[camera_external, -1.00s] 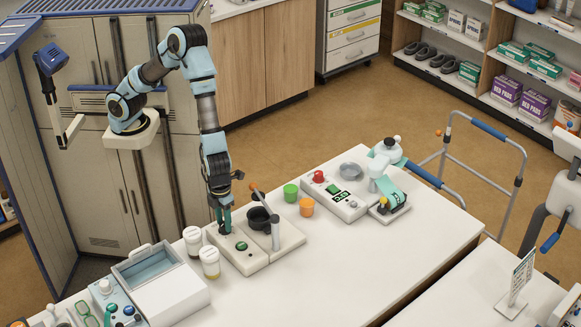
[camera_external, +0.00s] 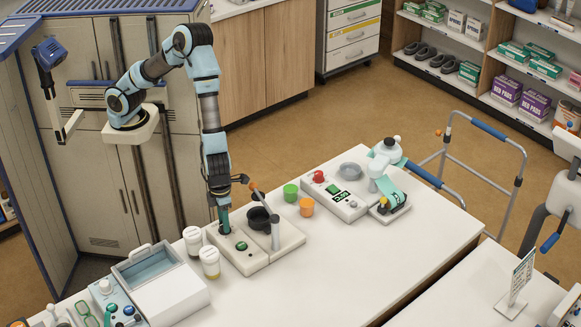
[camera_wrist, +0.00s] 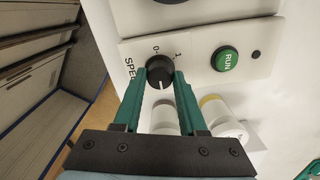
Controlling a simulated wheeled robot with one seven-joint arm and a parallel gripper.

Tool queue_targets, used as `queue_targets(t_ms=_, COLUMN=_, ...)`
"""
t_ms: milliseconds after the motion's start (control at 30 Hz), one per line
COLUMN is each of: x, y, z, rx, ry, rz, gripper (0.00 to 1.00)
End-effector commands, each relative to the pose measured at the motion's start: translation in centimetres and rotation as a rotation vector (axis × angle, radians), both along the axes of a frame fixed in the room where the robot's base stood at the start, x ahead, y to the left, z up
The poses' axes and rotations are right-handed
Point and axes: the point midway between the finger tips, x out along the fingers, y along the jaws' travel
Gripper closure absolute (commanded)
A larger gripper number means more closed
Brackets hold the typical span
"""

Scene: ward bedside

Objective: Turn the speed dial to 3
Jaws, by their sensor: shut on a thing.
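The black speed dial (camera_wrist: 160,72) sits on a white panel with the lettering "SPEED" beside it. The marks "0" and "1" show near its far rim; other marks are hidden by the dial and my fingers. A white pointer line on the dial points toward my gripper's palm in the wrist view. My gripper (camera_wrist: 159,78) has its green fingers on both sides of the dial, shut on it. In the external view my gripper (camera_external: 223,220) points down at the left end of the white mixer-like device (camera_external: 247,262), hiding the dial.
A green RUN button (camera_wrist: 225,59) is beside the dial. A black bowl (camera_external: 259,219) and a post stand on the device's right part. Two white jars (camera_external: 210,263) stand close on the left. The table's front right is clear.

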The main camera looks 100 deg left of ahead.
Motion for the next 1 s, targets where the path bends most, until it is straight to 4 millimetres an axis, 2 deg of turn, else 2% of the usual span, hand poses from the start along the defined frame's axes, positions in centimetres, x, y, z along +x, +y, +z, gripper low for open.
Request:
queue_targets(t_ms=67, x=0.0, y=-0.1, z=0.1, rx=-0.003, ry=-0.001, rz=0.0, gripper=1.0)
queue_targets(t_ms=100, x=0.0, y=-0.1, z=0.1, rx=-0.003, ry=-0.001, rz=0.0, gripper=0.58)
queue_targets(t_ms=367, x=0.0, y=0.0, z=0.0, rx=-0.001, ry=0.0, rz=0.001, gripper=0.29)
queue_targets(t_ms=633, x=0.0, y=0.0, z=0.1, rx=-0.001, ry=0.0, rz=0.001, gripper=0.29)
queue_targets(t_ms=733, x=0.1, y=0.0, z=0.8, rx=-0.001, ry=-0.003, rz=0.003, gripper=0.29)
queue_targets(t_ms=867, x=0.2, y=0.0, z=2.9, rx=-0.003, ry=-0.005, rz=0.003, gripper=0.29)
queue_targets(t_ms=1000, x=0.2, y=0.0, z=5.7, rx=-0.003, ry=-0.005, rz=0.003, gripper=0.29)
